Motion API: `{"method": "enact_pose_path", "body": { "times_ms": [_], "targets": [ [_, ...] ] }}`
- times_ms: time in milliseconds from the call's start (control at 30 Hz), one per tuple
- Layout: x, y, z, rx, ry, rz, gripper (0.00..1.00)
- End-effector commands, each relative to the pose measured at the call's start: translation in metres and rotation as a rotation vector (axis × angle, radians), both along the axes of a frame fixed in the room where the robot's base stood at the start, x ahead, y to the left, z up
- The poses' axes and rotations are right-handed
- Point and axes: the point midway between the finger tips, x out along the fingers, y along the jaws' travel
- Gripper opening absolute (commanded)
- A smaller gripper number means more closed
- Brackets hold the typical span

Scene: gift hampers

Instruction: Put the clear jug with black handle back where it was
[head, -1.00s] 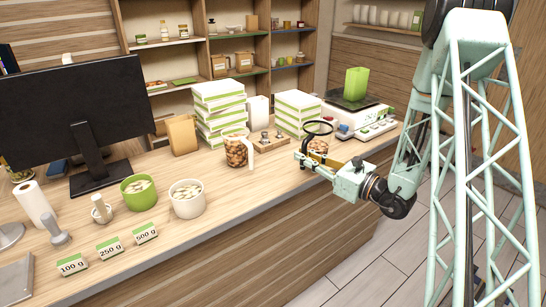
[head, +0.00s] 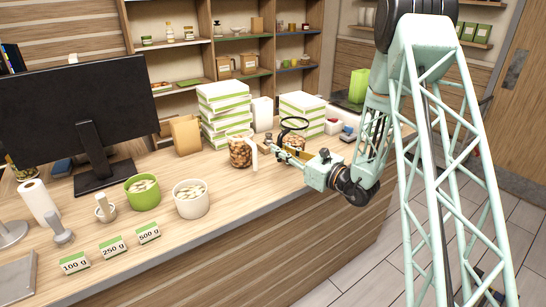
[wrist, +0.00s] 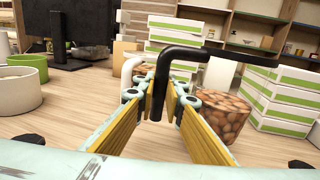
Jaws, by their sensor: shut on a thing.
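The clear jug with black handle (head: 296,142) holds brown nuts and is at the counter's right part, in front of a stack of white-and-green boxes. It also shows in the wrist view (wrist: 226,112), right of the fingers. My gripper (head: 279,151) is shut on the jug's black handle, which runs down between the fingertips (wrist: 158,98). The jug looks upright. I cannot tell whether its base touches the counter. A similar jug with a white handle (head: 239,152), also full of nuts, stands just to its left.
Box stacks (head: 225,112) (head: 302,105) stand behind the jugs, with a white pitcher (head: 262,113) between them. A green pot (head: 141,190) and a white pot (head: 190,199) are farther left. My arm partly hides the scale area and green container (head: 358,86).

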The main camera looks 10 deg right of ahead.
Motion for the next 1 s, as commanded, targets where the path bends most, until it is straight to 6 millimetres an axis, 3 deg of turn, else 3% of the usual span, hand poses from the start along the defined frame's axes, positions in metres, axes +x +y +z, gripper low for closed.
{"method": "enact_pose_path", "body": {
  "times_ms": [300,733,1000],
  "targets": [
    [0.022,0.019,-0.002,0.0,-0.001,0.001,0.0],
    [0.023,0.02,-0.003,-0.001,-0.001,0.0,0.0],
    [0.023,0.02,-0.021,0.0,0.0,0.0,0.0]
  ]
}}
